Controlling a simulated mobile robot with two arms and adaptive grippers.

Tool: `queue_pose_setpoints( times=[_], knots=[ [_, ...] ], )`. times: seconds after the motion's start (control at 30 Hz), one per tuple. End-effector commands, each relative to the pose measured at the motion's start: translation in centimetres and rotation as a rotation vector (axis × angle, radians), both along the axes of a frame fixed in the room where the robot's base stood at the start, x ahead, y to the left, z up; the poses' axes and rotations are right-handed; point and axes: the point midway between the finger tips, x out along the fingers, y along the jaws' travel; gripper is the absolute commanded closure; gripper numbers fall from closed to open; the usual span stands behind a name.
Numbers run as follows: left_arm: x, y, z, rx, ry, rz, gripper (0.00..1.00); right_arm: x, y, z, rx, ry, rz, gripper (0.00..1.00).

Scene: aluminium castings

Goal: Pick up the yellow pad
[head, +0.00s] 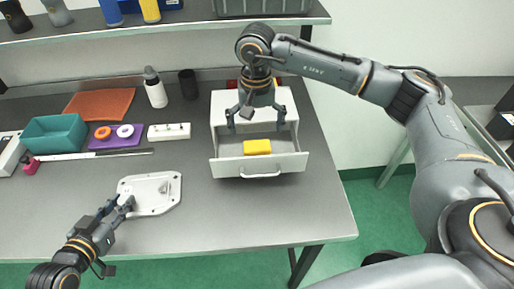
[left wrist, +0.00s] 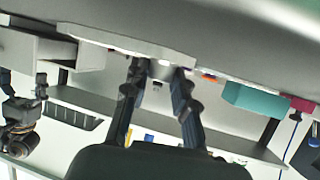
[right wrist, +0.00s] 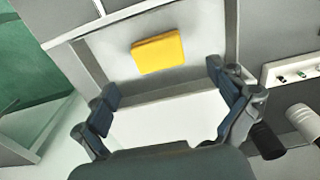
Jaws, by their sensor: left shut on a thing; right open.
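The yellow pad (head: 257,147) lies flat in the open drawer (head: 228,168) of a white cabinet (head: 222,101). It also shows in the right wrist view (right wrist: 157,53), on the drawer floor. My right gripper (head: 254,122) is open and empty above the drawer, its fingers spread wide; in the right wrist view (right wrist: 165,95) the pad is beyond the fingertips, apart from them. My left gripper (head: 123,204) is shut on the edge of a white plate-like casting (head: 145,205) on the table; this shows in the left wrist view (left wrist: 158,72) too.
A teal bin (head: 55,134), an orange cloth (head: 99,103), a purple tray (head: 103,143), a white bottle (head: 155,90) and a black cup (head: 188,84) stand at the back left. A shelf (head: 180,18) runs above. The table front between casting and drawer is clear.

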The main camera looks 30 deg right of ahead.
Motion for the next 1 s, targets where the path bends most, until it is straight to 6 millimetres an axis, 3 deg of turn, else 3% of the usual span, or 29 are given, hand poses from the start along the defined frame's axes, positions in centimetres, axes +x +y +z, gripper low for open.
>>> queue_pose_setpoints(
  times=[0.27,0.53,0.77,1.0],
  knots=[
    [0.0,0.0,0.0,0.001,0.001,0.0,1.0,-0.2,-0.1,-1.9,-0.002,0.002,-0.001,0.04],
    [0.0,0.0,0.0,0.001,0.001,0.0,1.0,-0.4,-0.1,-5.7,0.0,0.002,-0.002,0.04],
    [0.0,0.0,0.0,0.0,0.0,0.0,1.0,-0.4,-0.1,-6.0,0.0,0.0,-0.002,0.04],
    [0.0,0.0,0.0,0.0,0.0,0.0,1.0,-0.4,0.0,-6.0,0.0,0.0,-0.002,0.49]
  ],
)
